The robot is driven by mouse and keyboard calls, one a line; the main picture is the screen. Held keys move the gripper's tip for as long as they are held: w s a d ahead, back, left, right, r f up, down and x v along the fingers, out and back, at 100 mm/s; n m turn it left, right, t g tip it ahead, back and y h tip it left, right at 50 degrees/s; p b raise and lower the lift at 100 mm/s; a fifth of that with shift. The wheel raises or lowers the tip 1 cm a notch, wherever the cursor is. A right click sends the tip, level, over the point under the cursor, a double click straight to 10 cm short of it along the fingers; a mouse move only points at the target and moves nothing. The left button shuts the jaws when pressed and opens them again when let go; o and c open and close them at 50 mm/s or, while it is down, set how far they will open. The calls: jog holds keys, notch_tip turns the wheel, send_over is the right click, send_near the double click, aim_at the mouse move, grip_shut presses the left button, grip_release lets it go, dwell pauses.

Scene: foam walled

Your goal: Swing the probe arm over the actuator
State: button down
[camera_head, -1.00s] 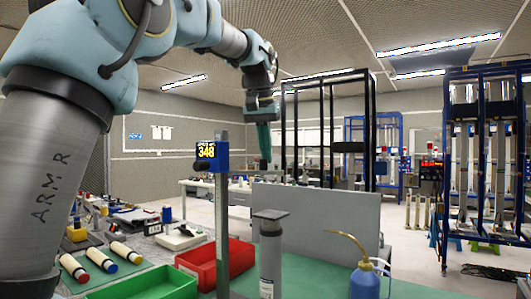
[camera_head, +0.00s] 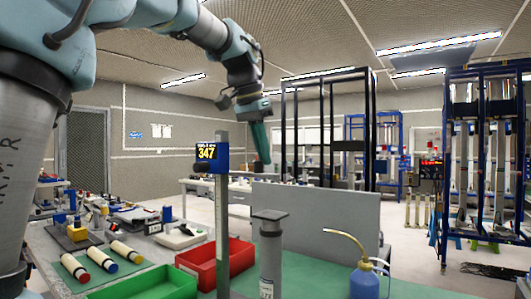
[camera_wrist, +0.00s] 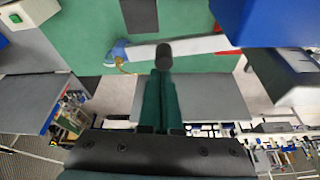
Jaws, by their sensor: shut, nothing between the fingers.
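A grey upright cylinder with a dark cap, probably the actuator (camera_head: 270,262), stands on the green mat in the head view. Just left of it is a metal post with a blue readout box (camera_head: 212,153) showing 347. I cannot clearly make out a probe arm on this post in the head view. My gripper (camera_head: 264,158) has its green fingers together and empty, pointing down, above the grey panel in the picture. A large blue box (camera_wrist: 265,22) fills the upper right.
A blue squirt bottle (camera_head: 364,283) with a brass spout stands right of the cylinder. A red bin (camera_head: 240,257) and a green tray (camera_head: 150,286) lie to the left. A grey panel (camera_head: 320,215) stands behind the cylinder. Capped tubes (camera_head: 127,252) lie at the left.

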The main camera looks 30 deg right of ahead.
jog(key=shift+s+a, duration=0.25)
jog(key=shift+a, duration=0.05)
jog(key=shift+d, duration=0.1)
dwell(0.4)
